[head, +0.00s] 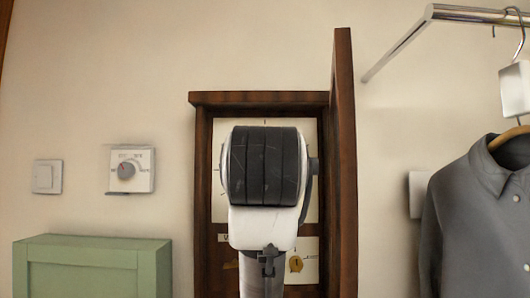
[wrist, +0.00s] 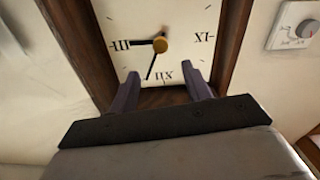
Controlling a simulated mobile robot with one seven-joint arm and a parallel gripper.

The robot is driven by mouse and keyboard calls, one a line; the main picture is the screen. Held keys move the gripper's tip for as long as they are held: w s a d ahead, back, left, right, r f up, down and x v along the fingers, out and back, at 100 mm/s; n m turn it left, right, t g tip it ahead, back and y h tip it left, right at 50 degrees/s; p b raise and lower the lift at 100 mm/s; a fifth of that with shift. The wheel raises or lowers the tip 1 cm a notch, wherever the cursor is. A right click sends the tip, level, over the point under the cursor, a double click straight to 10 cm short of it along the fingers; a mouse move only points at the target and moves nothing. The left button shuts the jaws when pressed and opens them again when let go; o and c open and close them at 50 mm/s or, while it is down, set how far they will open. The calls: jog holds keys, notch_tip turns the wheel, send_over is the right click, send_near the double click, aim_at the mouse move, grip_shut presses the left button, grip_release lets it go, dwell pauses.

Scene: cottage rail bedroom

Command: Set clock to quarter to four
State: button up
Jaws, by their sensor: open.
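The clock has a white face (wrist: 185,20) in a dark wooden case (head: 203,150), its door (head: 343,160) standing open on the right. The wrist view shows the face upside down, with XII at the bottom and III at left. Two dark hands turn on a brass hub (wrist: 160,45). One hand (wrist: 142,43) points at about III; the other (wrist: 151,67) points just past XII towards I. My gripper (wrist: 162,72) is open and empty, its fingers either side of XII; contact cannot be told. In the head view my arm hides most of the face and the fingers.
A brass disc (head: 295,263) shows in the lower case. Left on the wall are a dial thermostat (head: 132,169) and a light switch (head: 47,176), above a green panel (head: 85,265). On the right, a grey shirt (head: 480,220) hangs near a metal rail (head: 465,13).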

jog(key=w+p, duration=0.3)
jog(key=w, duration=0.7)
jog(key=shift+w+p, duration=0.3)
jog(key=shift+w, duration=0.05)
jog(key=shift+f, duration=0.1)
jog(key=c, duration=1)
